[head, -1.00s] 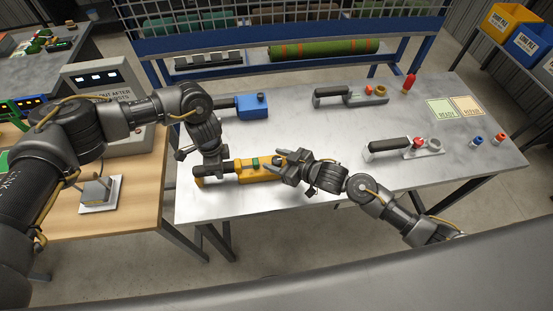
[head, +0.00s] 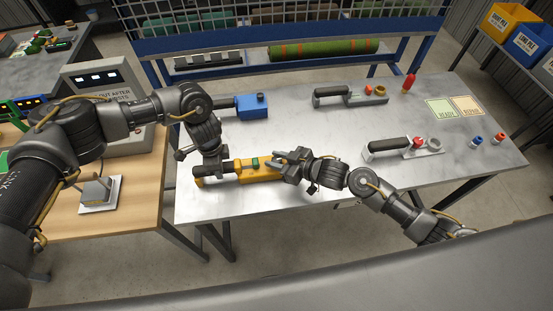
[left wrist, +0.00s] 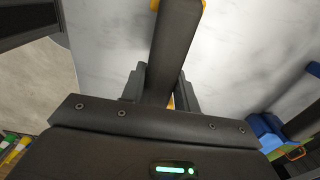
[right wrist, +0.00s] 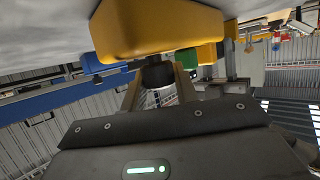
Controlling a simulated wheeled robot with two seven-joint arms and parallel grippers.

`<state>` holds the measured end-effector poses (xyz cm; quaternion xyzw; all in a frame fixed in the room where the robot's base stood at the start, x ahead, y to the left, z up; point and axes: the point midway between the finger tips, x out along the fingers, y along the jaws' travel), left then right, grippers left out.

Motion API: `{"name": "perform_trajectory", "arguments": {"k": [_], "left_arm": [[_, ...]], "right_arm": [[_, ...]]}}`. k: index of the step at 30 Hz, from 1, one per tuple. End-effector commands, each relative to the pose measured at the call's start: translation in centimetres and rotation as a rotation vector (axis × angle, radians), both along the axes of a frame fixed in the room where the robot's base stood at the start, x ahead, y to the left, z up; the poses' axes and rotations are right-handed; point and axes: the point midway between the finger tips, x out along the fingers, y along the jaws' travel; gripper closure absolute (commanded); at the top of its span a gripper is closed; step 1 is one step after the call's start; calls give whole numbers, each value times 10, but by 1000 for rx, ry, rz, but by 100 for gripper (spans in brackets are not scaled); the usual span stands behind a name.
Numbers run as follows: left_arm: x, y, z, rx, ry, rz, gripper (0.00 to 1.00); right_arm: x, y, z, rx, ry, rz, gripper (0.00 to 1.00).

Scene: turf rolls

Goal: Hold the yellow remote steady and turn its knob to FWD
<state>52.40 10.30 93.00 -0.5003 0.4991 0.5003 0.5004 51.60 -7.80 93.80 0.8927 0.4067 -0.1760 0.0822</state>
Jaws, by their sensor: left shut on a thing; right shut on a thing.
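The yellow remote (head: 258,173) lies at the front left of the metal table, a green button (head: 254,163) on its top. My left gripper (head: 211,168) comes down over its left end. In the left wrist view its fingers are shut on the remote's dark handle (left wrist: 174,50). My right gripper (head: 283,160) is at the remote's right end. In the right wrist view its fingers are shut on the dark knob (right wrist: 157,75), beside the yellow body (right wrist: 145,28). The knob's marks are hidden, so I cannot tell its setting.
A blue remote (head: 252,106) lies behind the yellow one. Two black-handled devices (head: 350,96) (head: 393,147) and a red bottle-like item (head: 409,83) stand to the right. READY and REPAIR mats (head: 441,109) lie at the far right. The front right tabletop is clear.

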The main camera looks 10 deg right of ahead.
Motion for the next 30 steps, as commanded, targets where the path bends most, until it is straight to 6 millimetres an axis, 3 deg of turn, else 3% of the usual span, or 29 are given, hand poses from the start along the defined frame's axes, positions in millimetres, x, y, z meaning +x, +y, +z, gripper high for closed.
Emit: {"name": "perform_trajectory", "arguments": {"k": [18,30], "left_arm": [[-2,0,-3,3,5,-3,100],[-2,0,-3,1,5,-4,100]], "right_arm": [[2,0,0,-3,1,481,93],[-1,1,-1,-3,4,682,93]]}}
